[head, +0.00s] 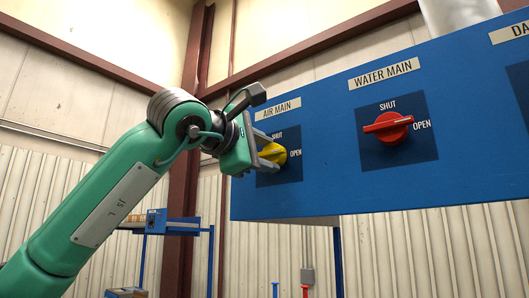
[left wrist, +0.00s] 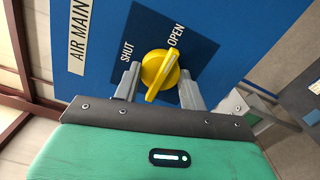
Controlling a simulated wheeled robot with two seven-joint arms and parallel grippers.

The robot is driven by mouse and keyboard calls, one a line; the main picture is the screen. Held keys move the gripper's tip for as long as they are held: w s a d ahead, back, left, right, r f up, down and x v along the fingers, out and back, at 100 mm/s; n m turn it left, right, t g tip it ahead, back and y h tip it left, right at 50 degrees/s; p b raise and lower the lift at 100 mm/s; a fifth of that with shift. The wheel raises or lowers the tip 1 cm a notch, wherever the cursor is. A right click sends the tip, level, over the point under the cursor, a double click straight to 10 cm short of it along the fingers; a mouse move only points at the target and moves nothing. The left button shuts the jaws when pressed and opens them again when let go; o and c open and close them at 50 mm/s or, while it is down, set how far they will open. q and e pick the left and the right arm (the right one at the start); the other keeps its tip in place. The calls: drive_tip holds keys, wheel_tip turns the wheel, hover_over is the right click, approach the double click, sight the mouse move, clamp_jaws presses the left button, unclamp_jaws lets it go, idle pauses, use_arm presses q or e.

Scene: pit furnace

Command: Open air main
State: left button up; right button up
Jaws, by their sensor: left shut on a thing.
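The AIR MAIN knob (head: 279,155) is yellow and sits on a dark square plate below its AIR MAIN label (head: 278,109) on the blue panel. SHUT is printed above the knob and OPEN to its right. My left gripper (head: 268,157) is at the knob, shut on it, and hides its left part. In the left wrist view the yellow knob (left wrist: 160,70) sits between the two grey fingers (left wrist: 159,88). My right gripper is not in view.
A red WATER MAIN knob (head: 388,127) is to the right on the same blue panel (head: 330,180), its bar roughly level. A DA... label (head: 510,33) is cut off at the right edge. A blue bench (head: 175,226) stands at the back left.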

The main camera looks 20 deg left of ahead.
use_arm(q)
drive_tip(key=o, duration=1)
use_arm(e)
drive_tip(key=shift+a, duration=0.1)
use_arm(q)
drive_tip(key=shift+s+a+f, duration=0.1)
drive_tip(key=shift+s+a, duration=0.05)
drive_tip(key=shift+s, duration=0.3)
drive_tip(key=b+v, duration=0.4)
drive_tip(key=v, duration=0.9)
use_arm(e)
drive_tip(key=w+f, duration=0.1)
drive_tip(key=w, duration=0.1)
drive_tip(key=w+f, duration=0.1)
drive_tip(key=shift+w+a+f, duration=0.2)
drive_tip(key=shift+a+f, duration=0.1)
